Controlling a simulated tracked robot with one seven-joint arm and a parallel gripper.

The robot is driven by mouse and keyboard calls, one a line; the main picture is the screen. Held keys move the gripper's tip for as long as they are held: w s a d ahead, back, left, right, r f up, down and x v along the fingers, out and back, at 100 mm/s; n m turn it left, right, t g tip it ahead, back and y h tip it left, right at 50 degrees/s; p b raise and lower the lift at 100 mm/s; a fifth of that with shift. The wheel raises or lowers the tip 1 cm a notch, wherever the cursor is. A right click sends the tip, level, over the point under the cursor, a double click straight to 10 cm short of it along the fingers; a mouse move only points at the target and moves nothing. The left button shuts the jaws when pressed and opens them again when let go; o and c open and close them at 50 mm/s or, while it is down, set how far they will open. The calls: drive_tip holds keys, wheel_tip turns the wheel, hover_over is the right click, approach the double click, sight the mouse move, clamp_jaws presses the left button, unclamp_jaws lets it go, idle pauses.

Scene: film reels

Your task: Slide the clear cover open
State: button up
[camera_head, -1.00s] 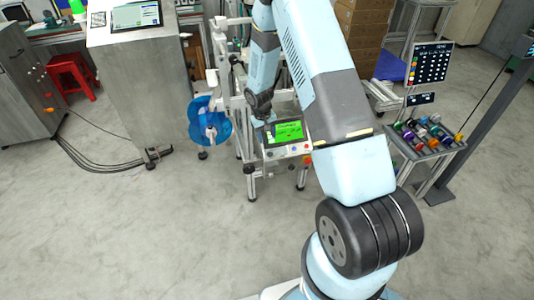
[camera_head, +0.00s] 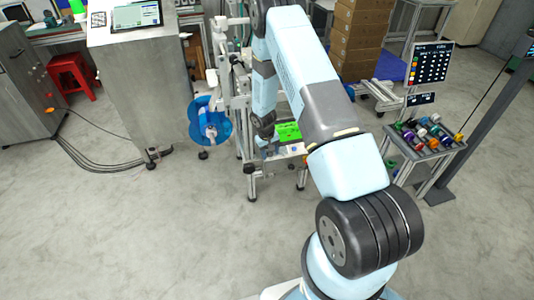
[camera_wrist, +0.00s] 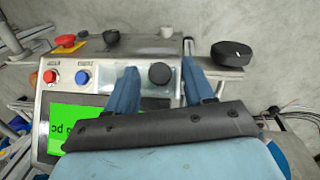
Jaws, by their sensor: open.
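The control panel (camera_head: 290,150) has a green screen (camera_head: 288,132), and the wrist view shows it close up (camera_wrist: 65,55). A clear, glossy piece (camera_wrist: 150,88), seemingly the cover, lies between the fingers around a black knob (camera_wrist: 160,73). Its edges are hard to make out. My gripper (camera_wrist: 160,67) is open, one blue finger on each side of the knob. I cannot tell whether either finger touches the clear piece. In the head view my gripper (camera_head: 267,148) is at the panel's left part and small.
A red emergency button (camera_wrist: 66,40), a red button (camera_wrist: 50,76) and a blue button (camera_wrist: 82,77) sit on the panel left of the fingers. A black knob (camera_wrist: 232,54) stands to the right. A blue reel (camera_head: 210,122) hangs left of the frame.

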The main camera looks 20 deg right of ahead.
clamp_jaws()
idle(0.4)
